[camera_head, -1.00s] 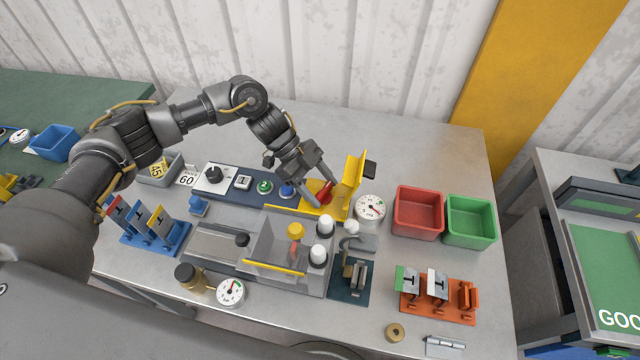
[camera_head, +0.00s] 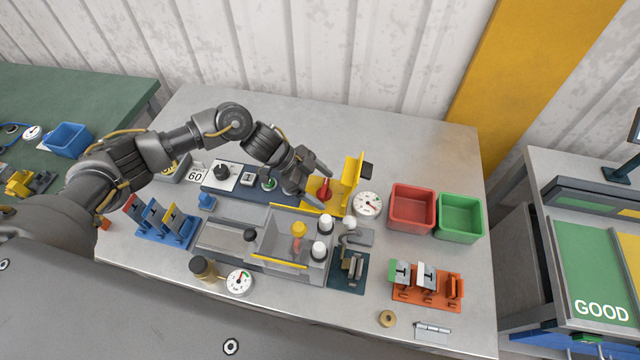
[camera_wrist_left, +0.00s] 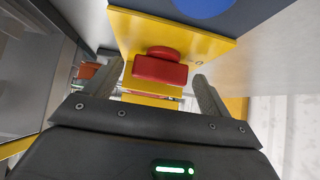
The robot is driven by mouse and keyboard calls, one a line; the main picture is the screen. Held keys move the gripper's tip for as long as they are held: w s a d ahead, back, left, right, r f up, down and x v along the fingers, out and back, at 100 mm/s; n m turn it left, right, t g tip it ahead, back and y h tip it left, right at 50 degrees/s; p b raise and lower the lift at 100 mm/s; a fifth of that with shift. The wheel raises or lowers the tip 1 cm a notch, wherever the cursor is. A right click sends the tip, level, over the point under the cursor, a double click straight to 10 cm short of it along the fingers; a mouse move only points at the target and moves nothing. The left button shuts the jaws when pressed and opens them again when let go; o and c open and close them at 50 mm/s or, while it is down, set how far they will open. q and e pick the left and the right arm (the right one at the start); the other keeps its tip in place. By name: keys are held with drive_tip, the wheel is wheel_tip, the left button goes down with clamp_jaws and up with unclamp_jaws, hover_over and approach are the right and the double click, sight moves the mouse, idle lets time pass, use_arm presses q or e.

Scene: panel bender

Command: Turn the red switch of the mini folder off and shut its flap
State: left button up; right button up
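The mini folder is a yellow base (camera_head: 312,190) with a red switch (camera_head: 324,192) on it. Its yellow flap (camera_head: 353,172) stands up at the right end, open, with a dark block at its upper edge. My left gripper (camera_head: 318,188) is open, its fingers spread, just left of and above the switch, pointing at it. In the left wrist view the red switch (camera_wrist_left: 160,68) shows as a bar on a round base, between and beyond the open fingers, with a gap to each. Nothing is held. My right gripper is out of view.
A white dial (camera_head: 367,205) stands right of the flap, then a red bin (camera_head: 411,230) and a green bin (camera_head: 459,240). A grey tray fixture with white-capped posts (camera_head: 321,250) lies in front. The blue-grey panel with a knob (camera_head: 222,172) lies left.

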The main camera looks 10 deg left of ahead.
use_arm(q)
drive_tip(key=shift+r, duration=0.1)
drive_tip(key=b+v, duration=0.2)
drive_tip(key=v, duration=0.7)
drive_tip(key=shift+a, duration=0.2)
drive_tip(key=shift+a+r+b, duration=0.35)
drive_tip(key=shift+a+r, duration=0.1)
drive_tip(key=shift+r, duration=0.1)
